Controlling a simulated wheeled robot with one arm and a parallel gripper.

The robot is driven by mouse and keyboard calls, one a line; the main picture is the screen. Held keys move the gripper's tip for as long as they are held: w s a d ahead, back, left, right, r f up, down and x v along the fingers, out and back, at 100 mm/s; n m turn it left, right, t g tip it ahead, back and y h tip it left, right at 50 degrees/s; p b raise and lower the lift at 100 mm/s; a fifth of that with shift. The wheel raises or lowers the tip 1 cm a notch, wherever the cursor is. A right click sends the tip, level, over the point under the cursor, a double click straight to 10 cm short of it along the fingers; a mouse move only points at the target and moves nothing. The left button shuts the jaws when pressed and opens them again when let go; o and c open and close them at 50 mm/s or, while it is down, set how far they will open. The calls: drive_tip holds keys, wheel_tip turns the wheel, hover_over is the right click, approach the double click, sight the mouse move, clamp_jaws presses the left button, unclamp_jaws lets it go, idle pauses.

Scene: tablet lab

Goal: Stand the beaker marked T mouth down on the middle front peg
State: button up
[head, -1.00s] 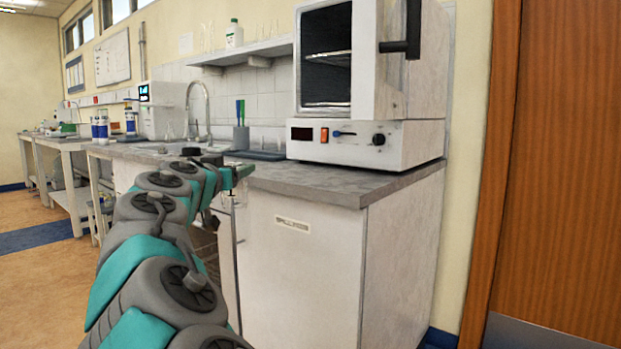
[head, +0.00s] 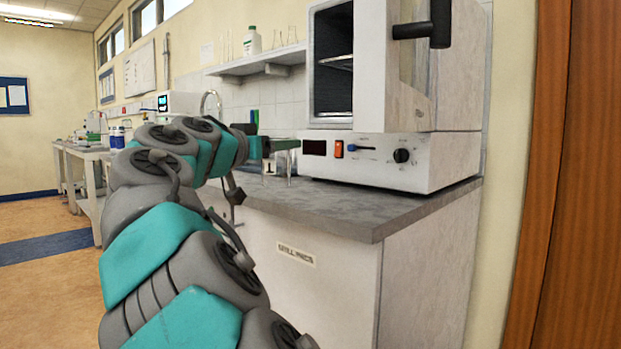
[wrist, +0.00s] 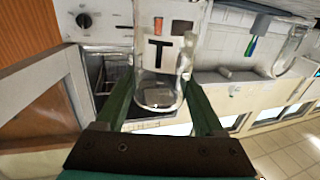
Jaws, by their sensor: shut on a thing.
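The beaker marked T (wrist: 158,85) is clear glass with a white label bearing a black T. My gripper (wrist: 160,80) is shut on it, one green finger on each side. The wrist view is upside down to the room, and the beaker's closed base points up in the room, so it is held mouth down. In the head view, the beaker (head: 271,168) hangs under my gripper (head: 285,144) above the counter, left of the oven. Its label there shows the T inverted. I cannot make out the middle front peg in either view.
A white oven (head: 400,158) with its door open stands on the grey counter (head: 350,208), right of the beaker. Another clear glass vessel (wrist: 291,50) shows at the right in the wrist view. A shelf (head: 262,62) with a bottle and glassware is above. The counter's front right is clear.

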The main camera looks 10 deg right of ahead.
drive_tip(key=shift+w+d+f+p, duration=0.4)
drive_tip(key=shift+w+d+f, duration=0.45)
drive_tip(key=shift+w, duration=1.4)
drive_tip(key=shift+w+d+f+p, duration=0.45)
drive_tip(key=shift+w+d+f, duration=0.35)
drive_tip(key=shift+w, duration=1.5)
drive_tip(key=shift+w+d+f+p, duration=0.4)
drive_tip(key=shift+w+d+f, duration=0.45)
drive_tip(key=shift+w, duration=1.4)
drive_tip(key=shift+f, duration=0.2)
drive_tip(key=o, duration=1.4)
drive_tip(key=shift+r, duration=0.15)
